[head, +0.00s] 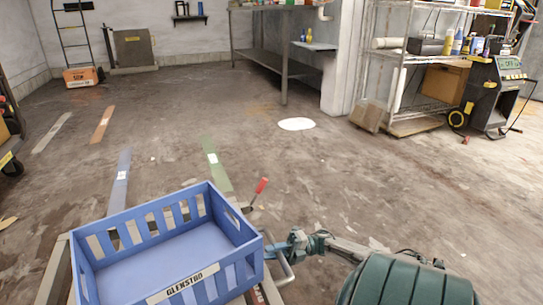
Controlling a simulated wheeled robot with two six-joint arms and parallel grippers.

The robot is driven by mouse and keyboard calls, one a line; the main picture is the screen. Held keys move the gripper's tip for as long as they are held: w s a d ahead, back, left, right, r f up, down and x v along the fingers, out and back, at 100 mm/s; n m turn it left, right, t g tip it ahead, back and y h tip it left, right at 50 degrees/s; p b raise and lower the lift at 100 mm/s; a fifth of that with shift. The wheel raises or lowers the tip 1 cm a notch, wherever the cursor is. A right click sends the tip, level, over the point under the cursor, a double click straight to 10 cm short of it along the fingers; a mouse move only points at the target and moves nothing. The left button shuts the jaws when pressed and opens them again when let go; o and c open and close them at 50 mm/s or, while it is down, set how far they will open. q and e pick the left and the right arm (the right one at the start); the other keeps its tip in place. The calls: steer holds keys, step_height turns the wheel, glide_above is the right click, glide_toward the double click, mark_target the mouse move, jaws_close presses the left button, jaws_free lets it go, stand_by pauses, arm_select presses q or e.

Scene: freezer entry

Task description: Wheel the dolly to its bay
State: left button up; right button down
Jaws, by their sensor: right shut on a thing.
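The crate looks empty. My right gripper (280,250) is at the crate's right side, shut on the dolly's metal handle (288,270). Ahead on the floor lie a blue strip (121,180) and a green strip (215,165), with bare floor between them. An orange strip (102,124) and a whitish strip (52,132) lie further left. The dolly's wheels are hidden. My left gripper is out of view.
A red-handled tool (261,187) stands up just beyond the crate's right corner. A white puddle-like patch (296,124) lies ahead. A steel table (275,62), a wire shelf (420,60) and a wheeled machine (493,95) stand behind. The floor at right is open.

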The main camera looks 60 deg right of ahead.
steer(key=c, duration=1.3)
jaws_free()
steer(key=v, duration=1)
steer(key=shift+s+d, duration=0.25)
steer(key=shift+d, duration=0.05)
steer(key=shift+f, duration=0.15)
